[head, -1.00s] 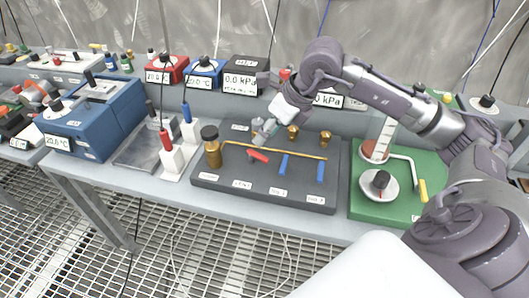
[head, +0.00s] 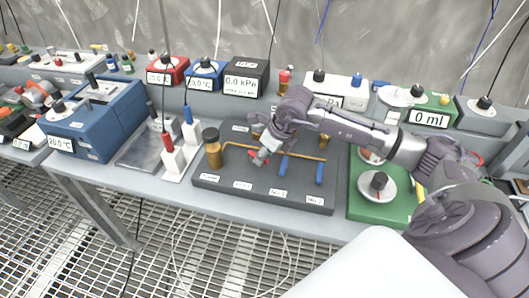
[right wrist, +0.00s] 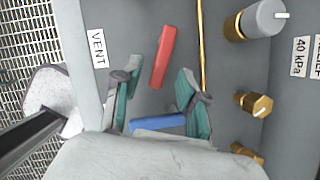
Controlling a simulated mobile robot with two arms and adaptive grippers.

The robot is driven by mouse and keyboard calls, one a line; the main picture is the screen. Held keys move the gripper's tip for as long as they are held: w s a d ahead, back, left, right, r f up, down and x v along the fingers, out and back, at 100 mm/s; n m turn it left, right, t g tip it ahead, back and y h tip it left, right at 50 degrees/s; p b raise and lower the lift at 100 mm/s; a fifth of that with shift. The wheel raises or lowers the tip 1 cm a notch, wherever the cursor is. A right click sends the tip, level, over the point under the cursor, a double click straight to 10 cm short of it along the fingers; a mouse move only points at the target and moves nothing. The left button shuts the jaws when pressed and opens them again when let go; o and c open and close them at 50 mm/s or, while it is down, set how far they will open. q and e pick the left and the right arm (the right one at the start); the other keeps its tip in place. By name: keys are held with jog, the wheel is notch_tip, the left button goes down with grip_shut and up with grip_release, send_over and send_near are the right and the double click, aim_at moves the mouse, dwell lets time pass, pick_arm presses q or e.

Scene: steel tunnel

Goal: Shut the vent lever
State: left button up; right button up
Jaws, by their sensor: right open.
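The vent lever is a red bar by the VENT label (right wrist: 97,48) on a dark grey board (head: 320,206). In the right wrist view the red lever (right wrist: 163,57) lies just beyond and between my right fingertips, slightly slanted. In the head view only a bit of the red lever (head: 248,157) shows at the gripper's left side. My right gripper (right wrist: 160,84) is open, its fingers spread with nothing held; I cannot tell whether it touches the lever. It also shows in the head view (head: 260,159), pointing down over the board. My left gripper is not in view.
Blue levers (head: 282,165) sit right of the red one; one (right wrist: 158,122) shows under my gripper. A brass pipe (right wrist: 201,45) runs along the board. A brass fitting (head: 213,153) with a dark top stands at its left. A green board (head: 372,207) lies to the right.

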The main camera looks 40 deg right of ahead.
jog(key=shift+w+f, duration=0.1)
jog(key=shift+f, duration=0.2)
grip_shut()
jog(key=shift+d+f+n+b, duration=0.15)
jog(key=shift+n+b, duration=0.15)
jog(key=shift+b, duration=0.15)
jog(key=shift+w+d+n+g+y+b, duration=0.3)
jog(key=shift+n+y+b, duration=0.1)
jog(key=shift+n+b, duration=0.55)
jog(key=shift+w+d+n+y+b, duration=0.1)
jog(key=shift+d+n+y+b, duration=0.15)
jog(key=shift+n, duration=0.3)
jog(key=shift+w+d+n+y+b, duration=0.1)
jog(key=shift+n+y+b, duration=0.05)
jog(key=shift+n+b, duration=0.3)
jog(key=shift+r, duration=0.2)
grip_release()
